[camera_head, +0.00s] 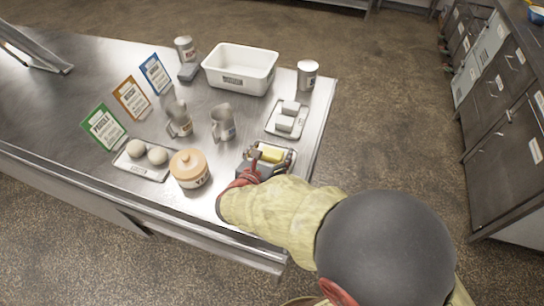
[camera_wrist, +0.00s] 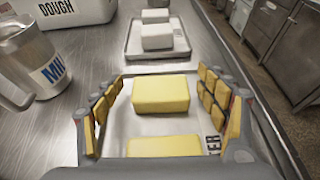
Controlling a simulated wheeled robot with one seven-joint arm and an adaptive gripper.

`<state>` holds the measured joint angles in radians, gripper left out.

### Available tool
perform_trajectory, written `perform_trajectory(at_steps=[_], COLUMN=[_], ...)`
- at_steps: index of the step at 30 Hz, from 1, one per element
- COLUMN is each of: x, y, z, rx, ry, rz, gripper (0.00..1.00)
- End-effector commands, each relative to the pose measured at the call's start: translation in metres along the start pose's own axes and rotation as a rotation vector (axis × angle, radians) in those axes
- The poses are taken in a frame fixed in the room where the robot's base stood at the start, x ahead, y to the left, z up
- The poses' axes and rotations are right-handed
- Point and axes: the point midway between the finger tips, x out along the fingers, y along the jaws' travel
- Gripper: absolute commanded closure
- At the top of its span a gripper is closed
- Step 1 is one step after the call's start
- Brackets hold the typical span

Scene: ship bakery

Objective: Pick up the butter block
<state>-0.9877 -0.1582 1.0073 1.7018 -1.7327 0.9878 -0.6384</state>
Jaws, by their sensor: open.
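The yellow butter block (camera_wrist: 161,94) lies on a small metal tray (camera_wrist: 128,122) in the wrist view. In the head view the butter block (camera_head: 272,154) sits near the table's right front corner, partly hidden by my gripper. My gripper (camera_wrist: 160,88) is open, with orange-padded fingers to the left and right of the block. Gaps show between the block and both fingers. In the head view my gripper (camera_head: 254,165) is low over the tray.
A tray with white blocks (camera_wrist: 157,37) lies just beyond the butter tray. A metal milk jug (camera_wrist: 32,62) stands close on the left. A lidded yeast jar (camera_head: 189,169), an egg tray (camera_head: 143,170) and a white dough tub (camera_head: 240,69) share the table.

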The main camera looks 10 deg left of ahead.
Motion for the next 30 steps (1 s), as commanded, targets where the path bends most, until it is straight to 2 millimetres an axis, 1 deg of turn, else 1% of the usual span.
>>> perform_trajectory(at_steps=[2,8,30], x=[0.0036,0.0035,0.0033], y=[-0.0001,0.0000,-0.0001], z=[0.0001,0.0008,0.0006], rx=[0.001,0.001,0.001], ry=[0.000,0.000,0.000], rz=[0.000,0.000,0.000], gripper=[0.26,0.26,0.67])
